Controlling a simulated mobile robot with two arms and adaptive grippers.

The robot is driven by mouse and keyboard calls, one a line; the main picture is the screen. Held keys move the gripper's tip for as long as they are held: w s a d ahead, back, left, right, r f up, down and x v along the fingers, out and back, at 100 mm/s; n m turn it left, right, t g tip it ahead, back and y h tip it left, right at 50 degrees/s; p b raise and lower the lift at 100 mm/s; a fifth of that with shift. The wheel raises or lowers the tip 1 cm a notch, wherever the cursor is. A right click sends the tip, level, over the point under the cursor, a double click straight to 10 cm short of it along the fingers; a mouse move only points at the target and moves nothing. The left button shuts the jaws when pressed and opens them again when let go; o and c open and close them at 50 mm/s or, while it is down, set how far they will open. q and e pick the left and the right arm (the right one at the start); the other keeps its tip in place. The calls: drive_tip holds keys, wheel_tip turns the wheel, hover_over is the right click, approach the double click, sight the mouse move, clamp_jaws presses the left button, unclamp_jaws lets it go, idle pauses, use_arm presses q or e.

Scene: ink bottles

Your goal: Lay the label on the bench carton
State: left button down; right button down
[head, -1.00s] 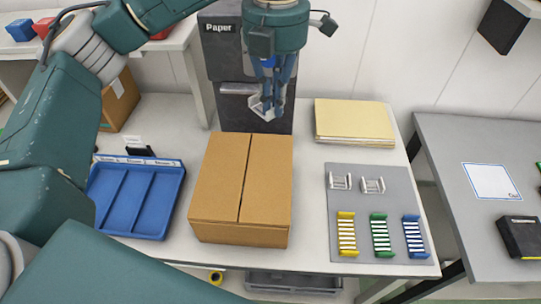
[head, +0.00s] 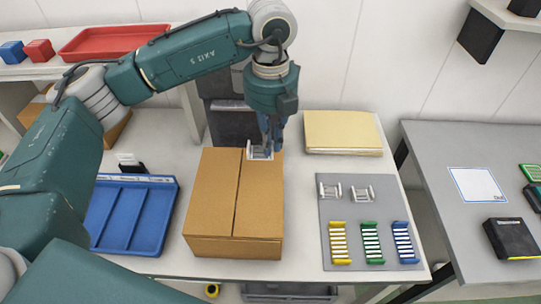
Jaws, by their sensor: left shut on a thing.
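The closed brown carton (head: 258,208) stands on the white bench, with a seam along its top. My left gripper (head: 268,146) points down at the far edge of the carton's top. It is shut on a small white, frame-like piece (head: 257,153). The piece is partly hidden by the fingers; I cannot tell whether it touches the carton. A white sheet with a blue border (head: 476,185) lies flat on the grey table at the right. I cannot make out which thing is the label. My right gripper is not in view.
A blue divided tray (head: 170,215) stands left of the carton. A grey mat (head: 386,207) at the right bears white pieces (head: 361,194) and yellow, green and blue racks (head: 371,243). Cream folders (head: 342,132) lie behind. The bench strip between carton and mat is clear.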

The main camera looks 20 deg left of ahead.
sight(271, 171)
use_arm(q)
wheel_tip(271, 171, down, 7)
drive_tip(key=shift+r+p, duration=0.2)
drive_tip(key=shift+p, duration=0.6)
drive_tip(key=shift+f, duration=0.1)
drive_tip(key=shift+f, duration=0.15)
drive_tip(key=c, duration=1.8)
unclamp_jaws()
